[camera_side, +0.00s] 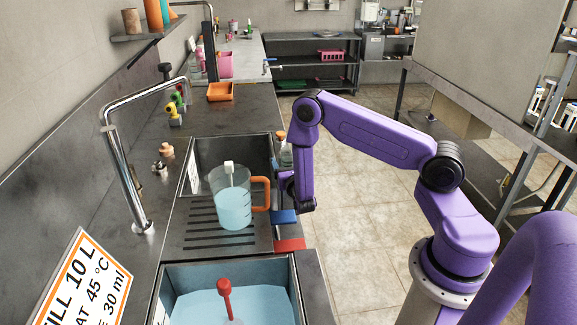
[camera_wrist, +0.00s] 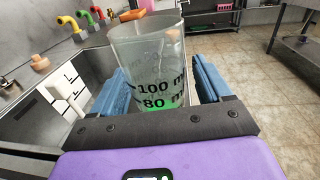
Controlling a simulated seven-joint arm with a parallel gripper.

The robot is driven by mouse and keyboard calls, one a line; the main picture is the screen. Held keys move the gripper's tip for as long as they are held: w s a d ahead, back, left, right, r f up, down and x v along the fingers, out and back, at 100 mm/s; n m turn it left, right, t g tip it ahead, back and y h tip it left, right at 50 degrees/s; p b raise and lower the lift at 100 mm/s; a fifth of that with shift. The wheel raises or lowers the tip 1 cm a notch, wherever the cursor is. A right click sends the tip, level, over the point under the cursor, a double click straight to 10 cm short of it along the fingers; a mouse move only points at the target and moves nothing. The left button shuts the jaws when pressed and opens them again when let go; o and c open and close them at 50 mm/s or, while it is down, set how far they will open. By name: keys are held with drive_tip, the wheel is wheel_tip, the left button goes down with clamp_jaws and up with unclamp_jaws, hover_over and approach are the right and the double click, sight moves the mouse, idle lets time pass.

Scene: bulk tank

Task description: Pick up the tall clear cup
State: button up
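The tall clear cup (camera_wrist: 148,65) stands upright in the wrist view, with black marks reading 100 ml and 80 ml and green liquid low inside. My gripper (camera_wrist: 160,72) has its two blue fingers spread, one on each side of the cup. A small gap shows on the right; on the left I cannot tell whether finger and cup touch. The cup's base is hidden by the gripper body. In the side view, my gripper is low at the counter's right edge, its fingers mostly hidden. A small clear, greenish shape (camera_side: 286,157) beyond it may be this cup.
A clear jug (camera_side: 233,207) with blue liquid and an orange handle stands on the ribbed drainboard, close left of my gripper. A water-filled basin (camera_side: 190,305) is in front, an empty sink behind. A chrome tap (camera_side: 128,180) arches at left. Coloured valves line the back.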

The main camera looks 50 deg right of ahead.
sight(287, 154)
drive_tip(key=c, duration=1)
drive_tip(key=shift+r, duration=0.1)
drive_tip(key=shift+r, duration=1.6)
drive_tip(key=s+a+r, duration=0.4)
drive_tip(key=s+r, duration=0.5)
drive_tip(key=s, duration=0.4)
drive_tip(key=shift+r, duration=0.2)
drive_tip(key=shift+s+a+r, duration=0.1)
